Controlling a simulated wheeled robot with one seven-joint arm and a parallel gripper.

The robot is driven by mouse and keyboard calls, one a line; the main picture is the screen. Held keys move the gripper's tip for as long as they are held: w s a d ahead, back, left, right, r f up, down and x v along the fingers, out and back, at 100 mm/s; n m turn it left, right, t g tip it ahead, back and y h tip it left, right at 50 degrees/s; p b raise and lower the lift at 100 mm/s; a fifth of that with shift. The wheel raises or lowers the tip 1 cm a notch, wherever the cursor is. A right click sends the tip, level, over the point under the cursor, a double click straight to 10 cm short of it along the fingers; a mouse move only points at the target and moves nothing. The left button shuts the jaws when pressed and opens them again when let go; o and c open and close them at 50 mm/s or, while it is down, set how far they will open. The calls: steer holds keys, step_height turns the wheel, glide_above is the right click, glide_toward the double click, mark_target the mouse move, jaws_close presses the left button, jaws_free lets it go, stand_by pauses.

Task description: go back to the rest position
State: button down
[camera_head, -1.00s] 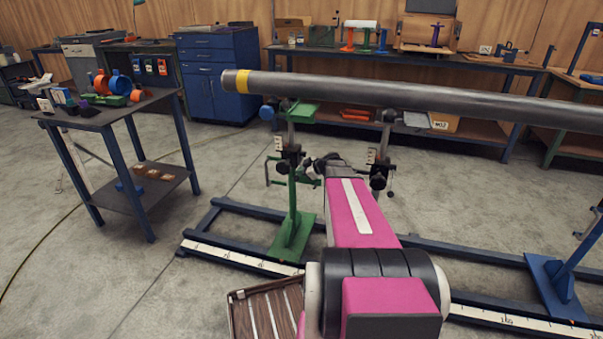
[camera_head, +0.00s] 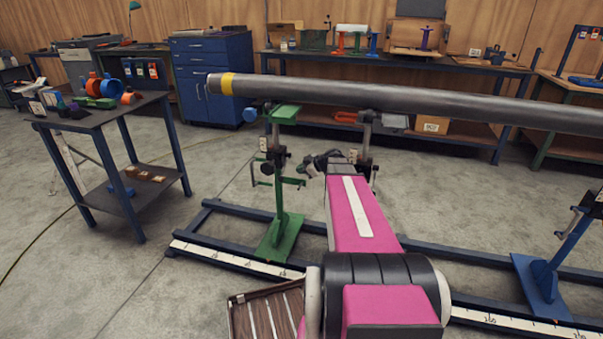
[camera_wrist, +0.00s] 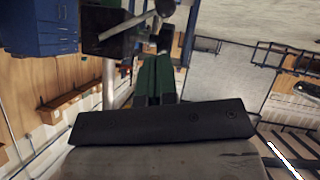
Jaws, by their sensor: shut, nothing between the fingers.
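My gripper (camera_wrist: 154,78) shows in the wrist view beyond a black mounting bar; its two dark green fingers lie together with nothing between them.
A blue stand (camera_head: 550,270) is at the right on the dark floor rail (camera_head: 222,258) with a white scale. A small table (camera_head: 95,120) with parts is at the left. A slatted wooden tray (camera_head: 243,318) is beside my arm. Floor between table and rail is clear.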

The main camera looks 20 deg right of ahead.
steer(key=s+a+f+m+g+h, duration=0.3)
steer(key=s+a+m, duration=0.3)
steer(key=s, duration=0.6)
steer(key=s+a+f+m+g+h, duration=0.4)
steer(key=s+a+m, duration=0.3)
steer(key=s, duration=0.4)
steer(key=shift+s+a+g+h, duration=0.3)
steer(key=shift+s+g+h, duration=0.15)
steer(key=shift+g, duration=0.25)
